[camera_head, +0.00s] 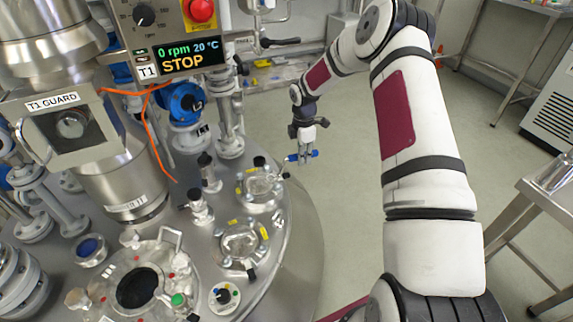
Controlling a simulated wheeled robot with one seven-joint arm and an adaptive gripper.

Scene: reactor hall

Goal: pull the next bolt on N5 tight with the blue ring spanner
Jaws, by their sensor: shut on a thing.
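My gripper (303,148) hangs beyond the right rim of the steel vessel lid, with its fingers pointing down. It is shut on the blue ring spanner (292,157), which shows as a short blue piece on both sides of the fingers. The spanner is apart from the lid and its bolts. Two flanged nozzles with clear covers stand on the lid's right side, a far one (259,186) and a near one (240,242), each with small bolts around it. Their labels are too small to read, so I cannot tell which is N5 or how tight any bolt is.
The vessel lid (292,262) carries several fittings, a T1 guard (72,125), an orange cable (155,140) and a manway (138,288). The control panel (182,50) reads 0 rpm, 20 °C, STOP. A steel table (545,190) stands right. The floor between is clear.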

